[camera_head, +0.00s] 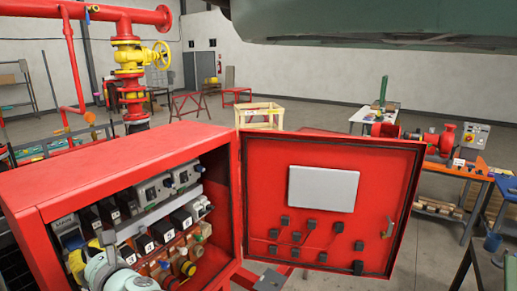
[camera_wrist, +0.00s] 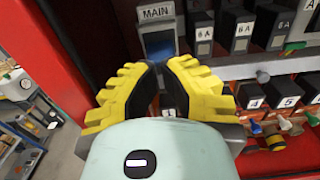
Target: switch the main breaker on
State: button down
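The main breaker (camera_wrist: 158,42) is a dark block with a blue-grey face under a white "MAIN" label in the wrist view, at the upper left of the panel. It also shows at the left end of the red cabinet's inside in the head view (camera_head: 72,240). My gripper (camera_wrist: 162,66) has yellow ridged fingers with black pads. Its fingers are apart, with a narrow gap between the tips, just below the breaker's lit face. Dark panel parts show in the gap. I cannot tell whether the fingers touch the breaker. Its lower part and lever are hidden by the fingers.
The red cabinet (camera_head: 130,165) stands with its door (camera_head: 390,160) swung open to the right. Smaller breakers (camera_wrist: 204,32) labelled "6 A" sit right of the main one. Numbered dark blocks (camera_wrist: 250,95) and coloured cable glands (camera_wrist: 275,138) lie lower right. The cabinet's left wall is close.

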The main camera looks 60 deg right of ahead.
jog(key=s, duration=0.4)
jog(key=shift+d+f, duration=0.15)
jog(key=shift+f, duration=0.05)
dwell(0.3)
